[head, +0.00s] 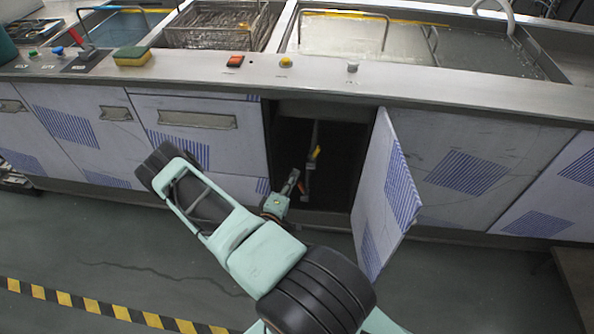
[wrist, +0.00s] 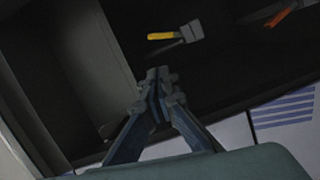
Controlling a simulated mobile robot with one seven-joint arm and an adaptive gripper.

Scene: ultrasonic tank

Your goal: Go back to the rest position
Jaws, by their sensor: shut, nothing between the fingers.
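My gripper (head: 292,181) is at the opening of a cabinet under the counter, in the lower left of the dark opening in the head view. In the wrist view its fingers (wrist: 158,76) meet at the tips, with nothing between them. A scraper-like tool with a yellow handle (wrist: 164,36) lies inside the cabinet, beyond the fingertips and apart from them. Its yellow part also shows in the head view (head: 316,153). A tool with an orange handle (wrist: 281,16) is at the upper right of the wrist view, partly cut off.
The cabinet door (head: 386,196) stands open on the right of the opening. The counter (head: 430,82) above carries tanks, a wire basket (head: 208,38), a sponge (head: 132,56) and buttons. Green floor (head: 480,285) in front is mostly clear, with a striped yellow-black line (head: 95,306).

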